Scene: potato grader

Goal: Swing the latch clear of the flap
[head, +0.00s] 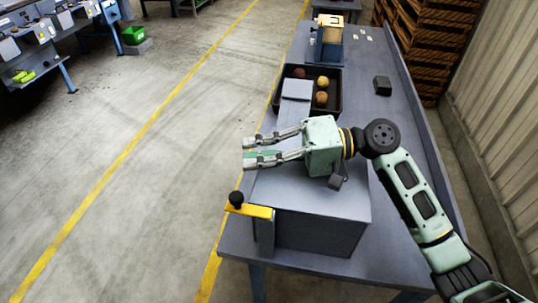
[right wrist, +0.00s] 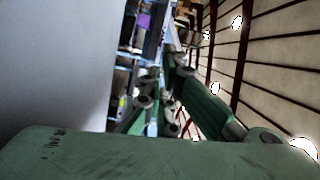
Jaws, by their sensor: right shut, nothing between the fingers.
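The yellow latch (head: 250,211) with a black knob (head: 236,198) lies across the near left corner of the grey box (head: 325,232). A narrow grey upright plate (head: 265,236), perhaps the flap, is below the latch and touches or nearly touches it. My right gripper (head: 250,151) points left above the far part of the box. It is shut and empty, and apart from the latch and knob. Green gripper parts fill much of the right wrist view (right wrist: 165,120); the latch does not show there. My left gripper is not in view.
A grey chute (head: 296,89) leads to a black tray (head: 334,97) with several potatoes. A blue stand with a wooden-coloured top (head: 329,32) and a dark block (head: 382,85) are farther back on the table. Wooden crates (head: 428,40) and a ribbed wall (head: 496,90) are at right.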

